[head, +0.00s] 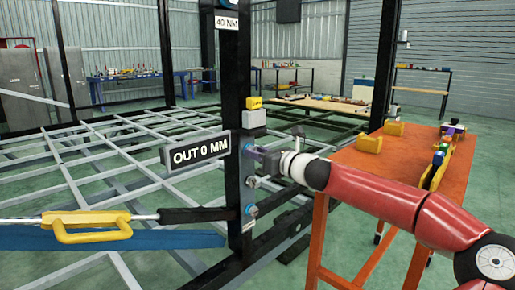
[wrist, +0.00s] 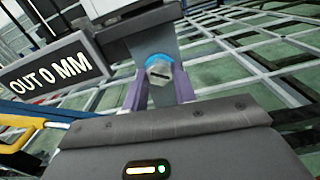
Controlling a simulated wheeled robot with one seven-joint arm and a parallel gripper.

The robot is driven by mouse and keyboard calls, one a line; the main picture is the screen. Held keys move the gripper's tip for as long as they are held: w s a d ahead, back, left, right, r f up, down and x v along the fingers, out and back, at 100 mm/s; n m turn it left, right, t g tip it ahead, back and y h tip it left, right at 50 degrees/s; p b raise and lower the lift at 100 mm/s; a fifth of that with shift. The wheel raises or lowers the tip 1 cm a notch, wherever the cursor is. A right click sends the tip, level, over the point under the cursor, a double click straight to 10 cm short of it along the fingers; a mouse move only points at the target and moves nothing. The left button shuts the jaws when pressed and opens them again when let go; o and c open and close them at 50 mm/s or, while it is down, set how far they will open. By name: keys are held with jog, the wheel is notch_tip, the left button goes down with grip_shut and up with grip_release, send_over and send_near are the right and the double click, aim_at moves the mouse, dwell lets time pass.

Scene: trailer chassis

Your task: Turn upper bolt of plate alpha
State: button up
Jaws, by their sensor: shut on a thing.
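The upper bolt (wrist: 160,80) shows in the wrist view as a grey hex head with a dark slot across it and a blue ring behind it, on a grey plate (wrist: 158,42). My gripper (wrist: 158,90) has its two purple fingers on either side of the bolt head and is shut on it. Two more bolts with blue rings, one at mid-height (head: 251,182) and one lower (head: 251,210), show below my gripper.
An "OUT 0 MM" sign (head: 196,152) juts left of the post, and a "40 NM" label (head: 227,22) is above. A grey box with a yellow top (head: 254,112) sits just above my gripper. An orange table (head: 400,165) stands right.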

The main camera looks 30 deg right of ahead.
jog(key=m+p, duration=0.2)
jog(key=m, duration=0.3)
jog(key=shift+d+f, duration=0.1)
dwell(0.4)
jog(key=o, duration=1)
jog(key=shift+s, duration=0.2)
jog(key=v, duration=0.7)
jog(key=shift+s+d, duration=0.15)
jog(key=shift+s, duration=0.1)
